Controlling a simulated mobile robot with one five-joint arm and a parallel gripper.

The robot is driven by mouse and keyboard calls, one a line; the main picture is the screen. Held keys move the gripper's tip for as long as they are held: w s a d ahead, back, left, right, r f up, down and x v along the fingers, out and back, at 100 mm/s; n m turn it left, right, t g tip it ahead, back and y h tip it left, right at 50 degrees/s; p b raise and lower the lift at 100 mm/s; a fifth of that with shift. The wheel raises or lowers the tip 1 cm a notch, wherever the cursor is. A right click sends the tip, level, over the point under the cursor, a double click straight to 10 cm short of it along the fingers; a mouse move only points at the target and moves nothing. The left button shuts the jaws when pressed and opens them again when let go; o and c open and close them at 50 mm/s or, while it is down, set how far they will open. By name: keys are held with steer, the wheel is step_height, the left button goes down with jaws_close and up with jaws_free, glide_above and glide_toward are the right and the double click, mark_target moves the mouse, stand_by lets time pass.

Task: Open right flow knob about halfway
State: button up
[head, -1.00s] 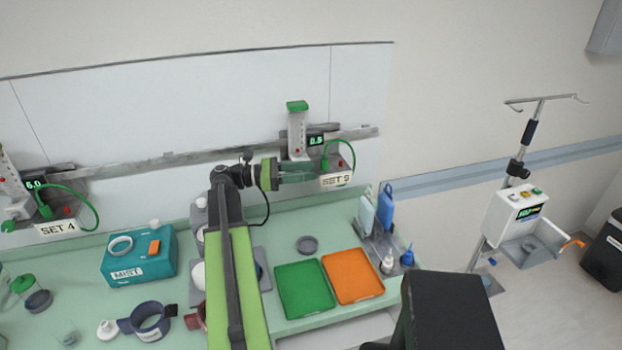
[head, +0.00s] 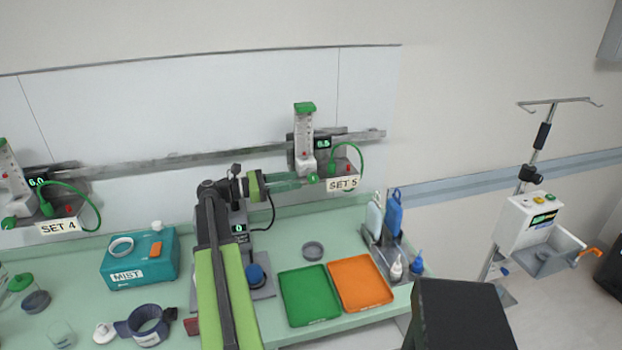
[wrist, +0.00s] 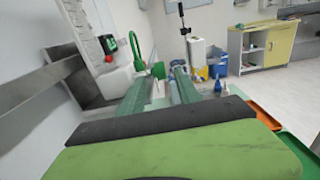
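The right flow meter (head: 304,135) is a clear white tube with a green cap, on the wall rail. Its green flow knob (head: 312,178) is low at its front. Its display (head: 323,142) seems to read 0.5, and the sign (head: 342,184) reads SET 5. My gripper (head: 306,180) points right, with its green fingertips close to the knob's left side. In the wrist view, the two fingers (wrist: 163,83) are apart, with a gap between them. A round green part (wrist: 158,70) shows near the tips there; I cannot tell whether they touch the knob.
A green hose (head: 357,155) loops right of the meter. A left meter (head: 14,185) has a SET 4 sign and a display near 6.0. Below are a teal MIST box (head: 120,268), a green tray (head: 311,300), an orange tray (head: 360,287) and bottles (head: 395,267).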

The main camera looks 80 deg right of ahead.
mark_target(308, 178)
steer(key=x, duration=0.6)
steer(key=shift+s+d, duration=0.1)
steer(key=shift+s, duration=0.2)
steer(key=shift+f, duration=0.15)
jaws_close()
